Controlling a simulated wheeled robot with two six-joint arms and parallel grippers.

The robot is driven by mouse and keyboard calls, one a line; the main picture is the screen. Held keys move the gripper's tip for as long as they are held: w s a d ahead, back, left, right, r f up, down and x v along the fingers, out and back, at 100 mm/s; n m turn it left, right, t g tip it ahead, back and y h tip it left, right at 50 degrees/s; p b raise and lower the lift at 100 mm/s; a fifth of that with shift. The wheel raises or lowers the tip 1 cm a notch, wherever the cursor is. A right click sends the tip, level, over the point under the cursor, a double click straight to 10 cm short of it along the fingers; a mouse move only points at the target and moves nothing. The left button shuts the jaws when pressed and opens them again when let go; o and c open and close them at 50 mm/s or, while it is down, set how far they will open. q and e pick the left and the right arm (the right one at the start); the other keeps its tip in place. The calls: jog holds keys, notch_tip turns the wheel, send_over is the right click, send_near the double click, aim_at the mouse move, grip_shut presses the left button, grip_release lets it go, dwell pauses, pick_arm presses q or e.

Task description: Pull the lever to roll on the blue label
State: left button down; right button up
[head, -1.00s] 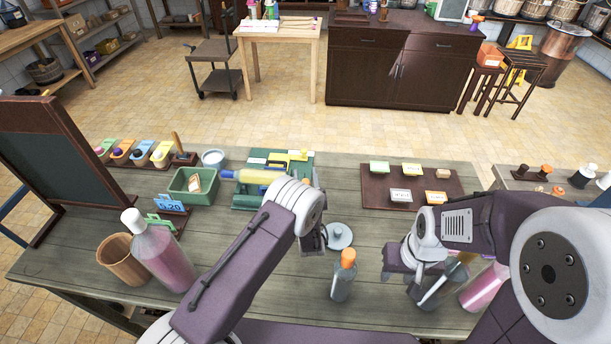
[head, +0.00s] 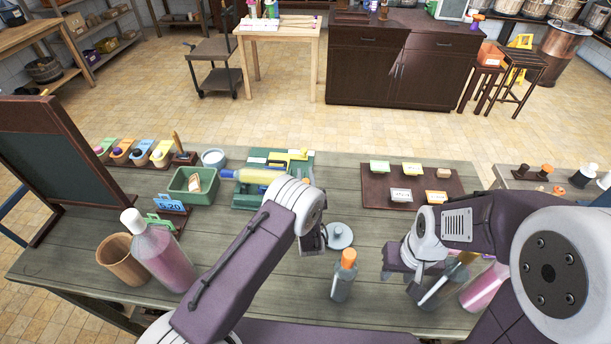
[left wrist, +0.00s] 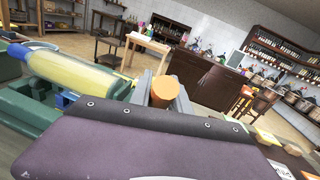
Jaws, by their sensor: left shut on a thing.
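A green labelling machine (head: 246,200) stands on the table, with a bottle of yellow liquid (head: 262,177) lying on it. The bottle has a blue cap end and also shows in the left wrist view (left wrist: 72,72). In the left wrist view my left gripper (left wrist: 162,98) is shut on an orange-brown round handle (left wrist: 163,90), seemingly the lever's grip. I cannot make out a blue label. My right gripper (head: 425,275) is low at the right among bottles; its fingers are unclear.
An orange-capped bottle (head: 344,276) and a round grey lid (head: 339,236) stand between my arms. A brown tray (head: 380,190) holds several label blocks. A green bin (head: 193,188), a blue price sign (head: 172,203) and a pink bottle (head: 160,255) are at the left.

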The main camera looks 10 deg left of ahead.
pick_arm(q)
jog(key=shift+w+r, duration=0.1)
dwell(0.7)
jog(key=shift+w+r+g+p, duration=0.35)
jog(key=shift+w+g+p, duration=0.2)
jog(key=shift+g, duration=0.15)
jog(key=w+g, duration=0.1)
jog(key=w+g+p, duration=0.1)
jog(key=w+g, duration=0.1)
jog(key=shift+w+r+m+h, duration=0.15)
jog(key=shift+r+m+h, duration=0.05)
jog(key=shift+m+h, duration=0.1)
jog(key=shift+w+f+g+p, duration=0.25)
jog(key=shift+w+g+p, duration=0.75)
jog(key=shift+g+p, duration=0.35)
jog(key=c, duration=1.2)
grip_release()
jog(key=shift+c, duration=0.2)
jog(key=shift+s, duration=0.1)
